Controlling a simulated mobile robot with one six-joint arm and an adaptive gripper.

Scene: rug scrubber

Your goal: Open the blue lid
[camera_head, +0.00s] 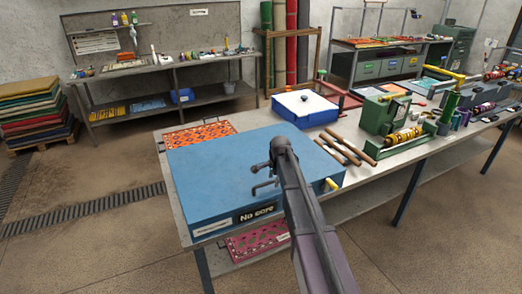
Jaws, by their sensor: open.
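A large flat blue lid (215,172) covers a wide box on the near left end of the workbench, and it looks shut. Its front has a white label and a dark label reading something like "No core". A small yellow piece (332,184) sticks out at the box's right front corner. My gripper (260,178) is open and empty, in front of the lid's right half in the picture. I cannot tell how high it is above the lid. My arm hides part of the lid's front right side.
The grey workbench (392,177) carries wooden rollers (347,148), a blue box with a white top (305,107), and a green machine (385,112) behind and right of the lid. An orange patterned rug (199,133) lies behind it.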

